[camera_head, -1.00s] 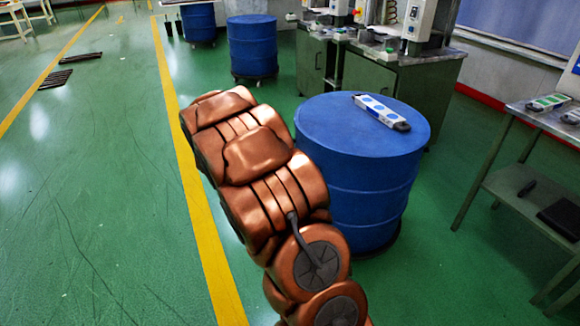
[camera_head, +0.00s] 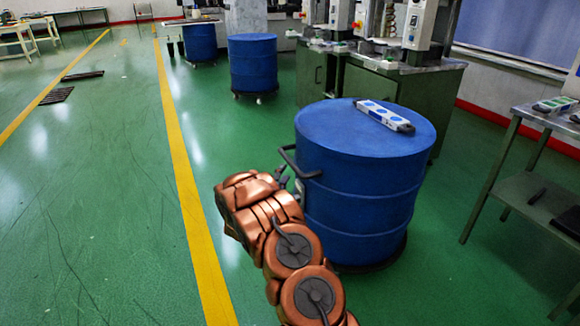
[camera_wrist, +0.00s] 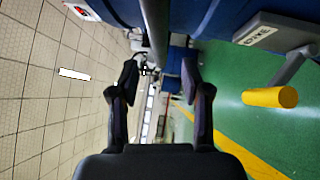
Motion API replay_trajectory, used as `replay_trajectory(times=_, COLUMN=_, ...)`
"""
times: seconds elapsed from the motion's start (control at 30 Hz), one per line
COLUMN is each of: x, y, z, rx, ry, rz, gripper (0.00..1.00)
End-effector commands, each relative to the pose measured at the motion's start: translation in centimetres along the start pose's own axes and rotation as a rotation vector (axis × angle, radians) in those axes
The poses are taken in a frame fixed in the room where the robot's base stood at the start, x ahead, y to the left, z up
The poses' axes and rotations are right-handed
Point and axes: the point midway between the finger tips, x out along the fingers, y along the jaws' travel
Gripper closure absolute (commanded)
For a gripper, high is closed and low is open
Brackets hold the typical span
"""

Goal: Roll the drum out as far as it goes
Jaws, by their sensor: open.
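The blue drum (camera_head: 365,190) stands upright on a low dark base, right of my arm. A dark bar handle (camera_head: 300,165) juts from its left side. My gripper (camera_head: 282,178) is near this handle, mostly hidden by my copper wrist. In the wrist view my gripper (camera_wrist: 160,76) is open, and a grey bar (camera_wrist: 156,35), apparently the handle, runs ahead between the fingers. I cannot tell whether they touch it. The drum (camera_wrist: 205,18) fills the top there. A grey lever bracket marked "BRAKE" (camera_wrist: 258,34) has a yellow end (camera_wrist: 270,97).
A white-and-blue strip (camera_head: 384,114) lies on the drum's top. Green cabinets (camera_head: 400,80) stand behind, and a metal table (camera_head: 530,115) is to the right. More blue drums (camera_head: 253,62) stand farther back. Green floor lies open left, crossed by a yellow line (camera_head: 185,185).

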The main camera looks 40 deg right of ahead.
Motion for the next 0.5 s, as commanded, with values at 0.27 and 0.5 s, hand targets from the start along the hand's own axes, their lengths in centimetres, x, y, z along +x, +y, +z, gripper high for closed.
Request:
replay_trajectory(times=0.27, x=2.9, y=-0.1, z=0.1, rx=0.002, ry=-0.003, rz=0.000, gripper=0.53)
replay_trajectory(times=0.5, x=5.7, y=-0.1, z=0.1, rx=0.002, ry=-0.001, rz=-0.001, gripper=0.53)
